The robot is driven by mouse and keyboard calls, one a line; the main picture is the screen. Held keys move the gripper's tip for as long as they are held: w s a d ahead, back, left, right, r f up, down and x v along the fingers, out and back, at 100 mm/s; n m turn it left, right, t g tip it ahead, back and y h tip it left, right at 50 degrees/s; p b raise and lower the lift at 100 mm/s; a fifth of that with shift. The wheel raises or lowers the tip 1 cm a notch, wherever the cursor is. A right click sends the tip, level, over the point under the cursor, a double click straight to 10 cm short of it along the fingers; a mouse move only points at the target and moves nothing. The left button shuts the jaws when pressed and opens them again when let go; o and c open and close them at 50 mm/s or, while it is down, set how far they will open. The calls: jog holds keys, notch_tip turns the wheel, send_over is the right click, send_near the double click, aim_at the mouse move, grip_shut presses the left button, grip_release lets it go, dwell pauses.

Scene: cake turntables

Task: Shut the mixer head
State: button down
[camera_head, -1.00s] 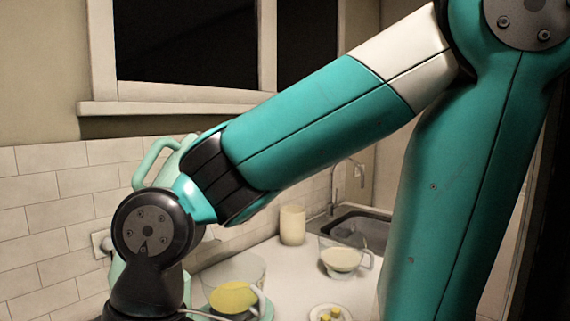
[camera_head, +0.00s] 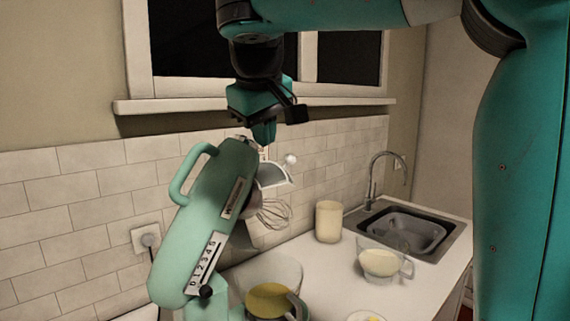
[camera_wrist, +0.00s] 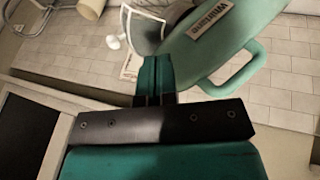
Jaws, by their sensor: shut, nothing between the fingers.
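The mint-green mixer head (camera_head: 207,225) is tilted up, with its handle on the left and a wire whisk (camera_head: 272,213) hanging at its right side. A glass bowl (camera_head: 270,285) with yellow contents is below the whisk. My gripper (camera_head: 264,134) is shut and empty, pointing down just above the raised top end of the head. In the wrist view my gripper (camera_wrist: 154,75) shows its closed fingers beside the mixer head (camera_wrist: 225,45). I cannot tell whether the fingers touch it.
A second glass bowl (camera_head: 381,262), a cream canister (camera_head: 328,221) and a sink (camera_head: 405,232) with a tap are to the right. A tiled wall and window sill (camera_head: 250,104) stand close behind my gripper. A wall socket (camera_head: 146,239) is left of the mixer.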

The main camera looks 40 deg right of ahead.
jog(key=shift+m, duration=0.4)
jog(key=w+d+f+b, duration=0.1)
jog(key=d+f, duration=0.1)
jog(key=f, duration=0.1)
jog(key=w+d+f+b, duration=0.1)
jog(key=d+f, duration=0.1)
jog(key=f, duration=0.1)
jog(key=w+d+f, duration=0.1)
jog(key=d+f, duration=0.1)
jog(key=shift+d+f+b, duration=0.2)
jog(key=shift+f+b, duration=0.2)
jog(key=shift+w+d+f, duration=0.1)
jog(key=shift+d+f, duration=0.25)
